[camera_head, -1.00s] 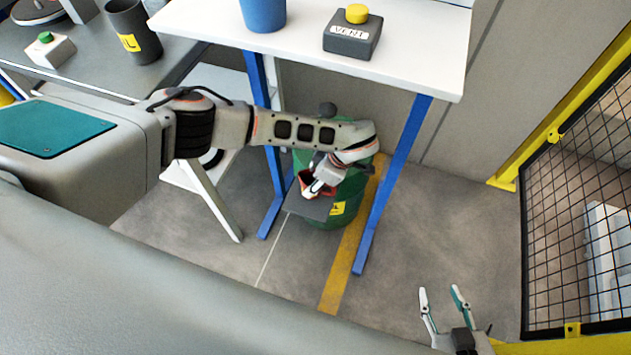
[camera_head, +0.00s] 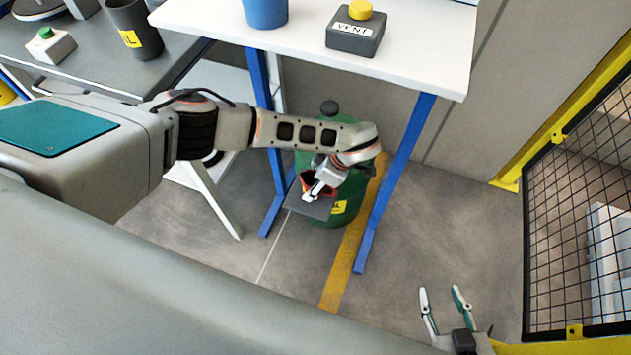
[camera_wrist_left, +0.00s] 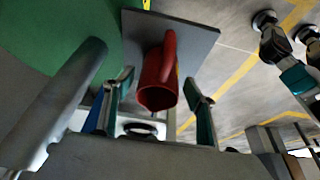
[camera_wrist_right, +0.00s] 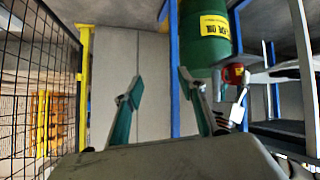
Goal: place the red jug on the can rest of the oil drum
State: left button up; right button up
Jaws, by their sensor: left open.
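The red jug (camera_head: 306,181) is at the grey plate of the can rest (camera_head: 300,207), which juts from the green oil drum (camera_head: 352,196). In the left wrist view the jug (camera_wrist_left: 158,92) shows its rim and handle against the can rest (camera_wrist_left: 200,42), beside the drum (camera_wrist_left: 50,25). It appears to sit on the plate. My left gripper (camera_head: 316,191) is open, its fingers on either side of the jug with visible gaps. My right gripper (camera_head: 440,290) is open and empty, well right of the drum; its fingers (camera_wrist_right: 160,82) also show in the right wrist view.
A white table (camera_head: 300,45) with blue legs stands over the drum and carries a blue container (camera_head: 265,10) and a vent button box (camera_head: 354,36). A dark workbench is at the left. A mesh fence (camera_head: 580,200) is at the right. Floor between table and fence is clear.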

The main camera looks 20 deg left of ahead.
pick_arm(q)
jog(key=v, duration=0.3)
jog(key=p+v, duration=0.1)
jog(key=v, duration=0.2)
jog(key=shift+w, duration=0.2)
jog(key=shift+s+d+r+p, duration=0.1)
jog(key=shift+d+r+p, duration=0.25)
jog(key=shift+r, duration=0.25)
